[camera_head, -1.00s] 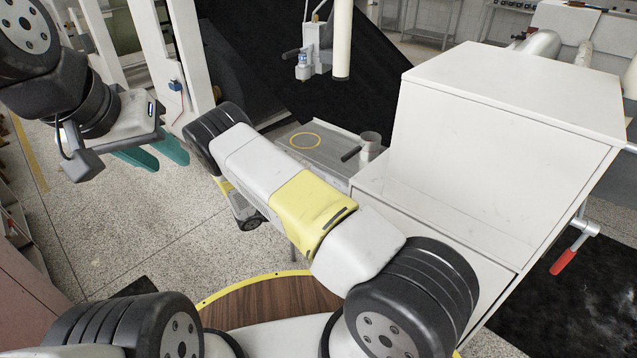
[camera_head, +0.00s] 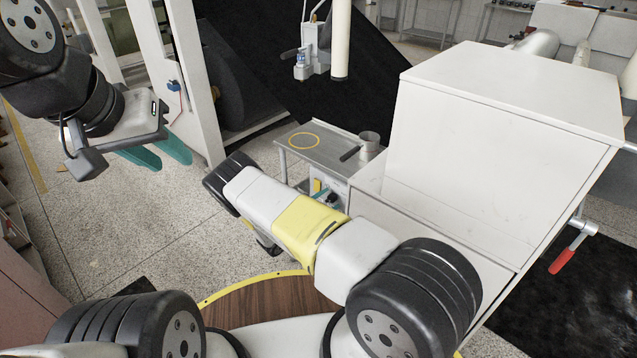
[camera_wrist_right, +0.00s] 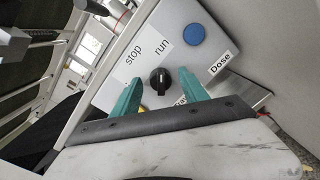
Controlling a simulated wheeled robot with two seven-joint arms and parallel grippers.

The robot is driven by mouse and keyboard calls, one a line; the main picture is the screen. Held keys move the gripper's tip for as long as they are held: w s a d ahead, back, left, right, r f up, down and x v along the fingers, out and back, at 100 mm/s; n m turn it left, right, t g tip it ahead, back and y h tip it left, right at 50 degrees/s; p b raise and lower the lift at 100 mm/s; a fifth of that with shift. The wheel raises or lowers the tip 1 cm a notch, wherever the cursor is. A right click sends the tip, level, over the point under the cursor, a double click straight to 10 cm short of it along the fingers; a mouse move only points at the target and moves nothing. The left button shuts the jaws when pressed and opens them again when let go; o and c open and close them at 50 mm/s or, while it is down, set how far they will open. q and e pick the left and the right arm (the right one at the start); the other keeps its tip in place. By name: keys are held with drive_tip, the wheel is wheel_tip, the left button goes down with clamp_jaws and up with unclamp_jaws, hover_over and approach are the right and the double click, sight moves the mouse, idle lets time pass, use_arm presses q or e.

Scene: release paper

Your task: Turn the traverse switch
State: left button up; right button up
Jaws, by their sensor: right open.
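In the right wrist view a black rotary knob (camera_wrist_right: 160,81) sits on a light grey panel (camera_wrist_right: 185,18) with "stop" and "run" labels above it. A label below the knob is mostly hidden by my gripper, so I cannot read it as traverse. My right gripper (camera_wrist_right: 166,77) is open, its teal fingers on either side of the knob; I cannot tell if they touch it. In the head view my right forearm hides most of that area. My left gripper (camera_head: 173,164) is open and empty above the floor at the left.
A blue button (camera_wrist_right: 194,35) with a "Dose" label sits right of the knob. A large white cabinet (camera_head: 490,120) stands close on the right.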

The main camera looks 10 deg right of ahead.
drive_tip(key=shift+d, duration=0.1)
clamp_jaws()
drive_tip(key=shift+n, duration=0.3)
drive_tip(key=n, duration=0.4)
drive_tip(key=shift+w+n+t, duration=0.1)
drive_tip(key=shift+n+t, duration=0.4)
drive_tip(key=shift+n, duration=2.3)
unclamp_jaws()
